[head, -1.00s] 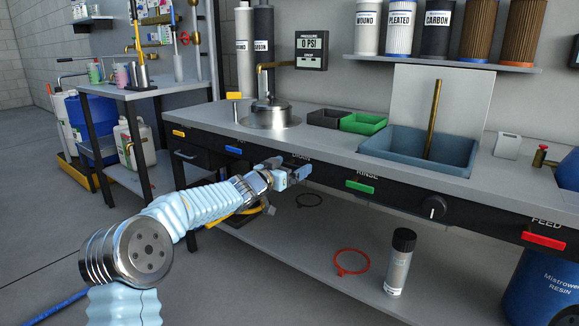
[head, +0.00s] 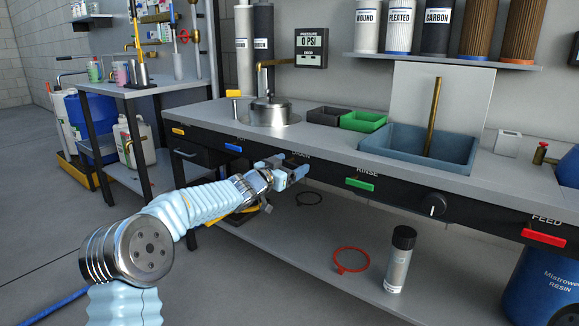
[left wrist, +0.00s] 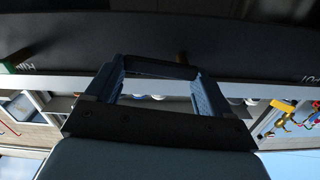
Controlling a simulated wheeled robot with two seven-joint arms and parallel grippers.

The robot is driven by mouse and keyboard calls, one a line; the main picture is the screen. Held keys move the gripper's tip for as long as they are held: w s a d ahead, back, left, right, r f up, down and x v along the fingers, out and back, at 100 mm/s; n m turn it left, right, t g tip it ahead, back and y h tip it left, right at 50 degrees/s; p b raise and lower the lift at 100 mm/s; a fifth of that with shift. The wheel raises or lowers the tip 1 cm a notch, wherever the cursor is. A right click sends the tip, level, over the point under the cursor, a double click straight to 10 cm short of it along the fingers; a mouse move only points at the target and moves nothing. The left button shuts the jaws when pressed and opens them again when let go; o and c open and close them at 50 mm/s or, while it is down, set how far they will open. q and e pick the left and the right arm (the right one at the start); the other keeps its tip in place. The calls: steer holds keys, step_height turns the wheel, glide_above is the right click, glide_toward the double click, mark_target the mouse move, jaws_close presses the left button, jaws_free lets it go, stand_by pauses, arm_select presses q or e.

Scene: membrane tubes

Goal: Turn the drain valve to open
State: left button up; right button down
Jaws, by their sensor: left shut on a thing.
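My left gripper (head: 289,170) is at the black front panel of the bench, just under the DRAIN label (head: 300,155). In the left wrist view its two blue fingers (left wrist: 160,83) stand on either side of a dark bar, the drain valve handle (left wrist: 160,66). The gripper is shut on this handle. In the head view the fingers hide most of the handle, so its exact angle is hard to tell. My right gripper is not in view.
Along the same panel are a blue handle (head: 233,147), a green RINSE handle (head: 360,185), a black knob (head: 432,205) and a red FEED handle (head: 543,238). A steel housing (head: 272,112) and blue-grey sink (head: 410,150) are above.

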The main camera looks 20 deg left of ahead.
arm_select(q)
steer(key=m, duration=0.2)
steer(key=f+m+b, duration=0.1)
steer(key=m, duration=0.1)
steer(key=shift+f, duration=0.1)
steer(key=shift+w+a+f+m+b, duration=0.1)
steer(key=shift+a+f+m+b, duration=0.45)
steer(key=shift+m, duration=1.5)
steer(key=shift+w+f+m+b, duration=0.15)
steer(key=shift+m+b, duration=0.8)
steer(key=shift+m, duration=1.05)
steer(key=shift+w+a+f+m+b, duration=0.1)
steer(key=shift+a+f+m+b, duration=0.45)
steer(key=shift+m, duration=1.5)
steer(key=shift+d+r, duration=0.2)
steer(key=shift+d, duration=0.05)
steer(key=o, duration=0.9)
steer(key=b+v, duration=0.2)
steer(key=v, duration=1.2)
steer(key=shift+r, duration=0.1)
